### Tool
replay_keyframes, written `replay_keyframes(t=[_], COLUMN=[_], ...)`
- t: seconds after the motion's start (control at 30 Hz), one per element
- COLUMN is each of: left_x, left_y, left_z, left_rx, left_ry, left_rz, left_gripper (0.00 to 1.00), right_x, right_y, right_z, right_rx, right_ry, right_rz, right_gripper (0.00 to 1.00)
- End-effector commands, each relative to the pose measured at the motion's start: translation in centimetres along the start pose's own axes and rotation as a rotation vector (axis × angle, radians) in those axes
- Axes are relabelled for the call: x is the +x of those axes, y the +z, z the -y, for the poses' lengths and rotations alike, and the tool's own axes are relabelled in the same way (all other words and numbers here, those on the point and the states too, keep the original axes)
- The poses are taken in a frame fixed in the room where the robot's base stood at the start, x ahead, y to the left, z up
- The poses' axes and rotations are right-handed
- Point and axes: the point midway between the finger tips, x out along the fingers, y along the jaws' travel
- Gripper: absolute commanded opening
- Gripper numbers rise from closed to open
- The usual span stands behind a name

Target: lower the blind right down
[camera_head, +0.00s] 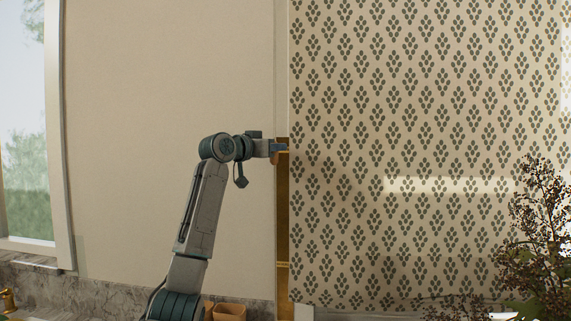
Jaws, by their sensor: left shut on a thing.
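The blind (410,130) is a beige panel with a dark leaf-dot pattern. It fills the right half of the head view, from the top edge down to just above the sill at the bottom. My left gripper (280,148) is beside the blind's left edge, at about mid-height. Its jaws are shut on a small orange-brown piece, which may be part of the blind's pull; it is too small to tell. A golden vertical strip (282,230) runs down below the jaws. My right gripper is not in view.
A leafy plant (545,235) stands at the right in front of the blind. A window (25,150) is at the far left. Orange-brown containers (228,312) and a brass fitting (8,298) sit low by the grey stone backsplash. The plain wall (165,90) is bare.

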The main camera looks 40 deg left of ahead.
Motion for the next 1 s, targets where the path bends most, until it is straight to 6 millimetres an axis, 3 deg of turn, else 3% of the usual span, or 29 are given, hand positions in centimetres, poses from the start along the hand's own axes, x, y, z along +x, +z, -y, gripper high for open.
replay_keyframes(t=[0.3, 0.5, 0.53, 0.63, 1.0], left_x=[-1.1, -1.2, -1.2, -1.1, -1.7], left_y=[-1.2, -1.4, -1.4, -1.4, -0.9], left_z=[0.0, 0.0, 0.0, 0.0, 0.0], left_rx=[-0.001, 0.000, 0.000, 0.000, 0.000], left_ry=[-0.001, -0.002, -0.002, -0.002, -0.001], left_rz=[-0.003, -0.008, -0.008, -0.007, -0.001], left_gripper=[0.00, 0.00, 0.25, 0.43, 0.43], right_x=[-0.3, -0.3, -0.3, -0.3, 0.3], right_y=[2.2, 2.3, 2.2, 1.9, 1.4], right_z=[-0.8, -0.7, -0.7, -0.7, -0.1], right_rx=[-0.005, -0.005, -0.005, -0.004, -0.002], right_ry=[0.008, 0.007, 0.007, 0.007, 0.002], right_rz=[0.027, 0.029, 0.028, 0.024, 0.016], right_gripper=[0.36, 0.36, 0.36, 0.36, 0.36])
